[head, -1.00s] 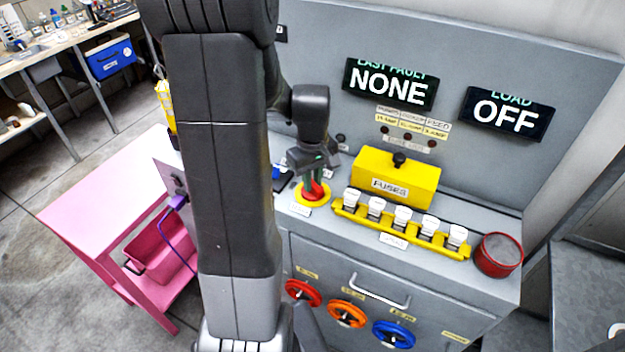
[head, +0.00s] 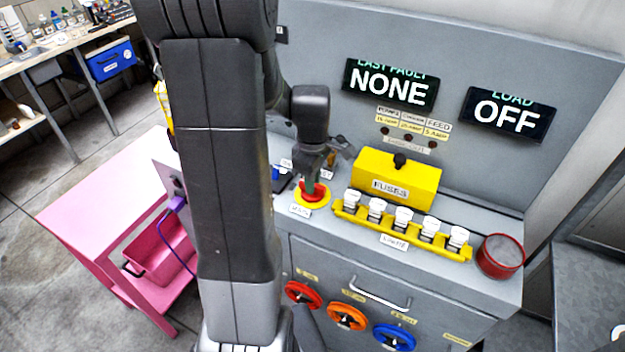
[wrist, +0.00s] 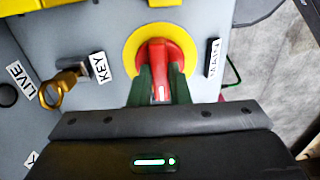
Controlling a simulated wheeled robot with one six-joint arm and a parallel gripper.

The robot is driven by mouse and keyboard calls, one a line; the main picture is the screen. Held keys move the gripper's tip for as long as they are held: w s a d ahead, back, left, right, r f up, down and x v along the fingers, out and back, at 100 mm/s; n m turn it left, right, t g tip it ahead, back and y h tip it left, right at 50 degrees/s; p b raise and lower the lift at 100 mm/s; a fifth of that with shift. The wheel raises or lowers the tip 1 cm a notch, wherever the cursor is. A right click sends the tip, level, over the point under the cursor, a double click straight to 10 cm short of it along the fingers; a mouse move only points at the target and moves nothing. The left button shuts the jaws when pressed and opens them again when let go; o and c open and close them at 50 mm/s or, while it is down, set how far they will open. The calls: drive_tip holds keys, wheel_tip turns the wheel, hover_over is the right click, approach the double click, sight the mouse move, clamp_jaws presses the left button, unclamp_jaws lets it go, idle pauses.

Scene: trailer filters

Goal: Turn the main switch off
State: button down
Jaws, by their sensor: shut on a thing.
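The main switch is a red rotary handle (head: 318,191) on a round yellow plate (head: 313,202), on top of the grey cabinet. In the wrist view the red handle (wrist: 161,52) stands at the centre of its yellow ring (wrist: 131,50), with a label reading MAIN (wrist: 213,57) to the right. My gripper (wrist: 161,88) is shut on the handle, one dark green finger on each side. In the head view my gripper (head: 312,186) comes down on the switch from above and partly hides it.
A brass key (wrist: 52,94) with a KEY label (wrist: 98,67) is left of the switch in the wrist view. A yellow fuse box (head: 395,178) and a row of fuses (head: 403,218) stand to the right. Displays read NONE (head: 390,87) and LOAD OFF (head: 508,115).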

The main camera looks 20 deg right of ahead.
drive_tip(key=shift+r, duration=0.1)
drive_tip(key=c, duration=1.4)
unclamp_jaws()
drive_tip(key=shift+o, duration=0.2)
wheel_tip(320, 180, up, 14)
wheel_tip(320, 180, down, 14)
drive_tip(key=shift+f, duration=0.1)
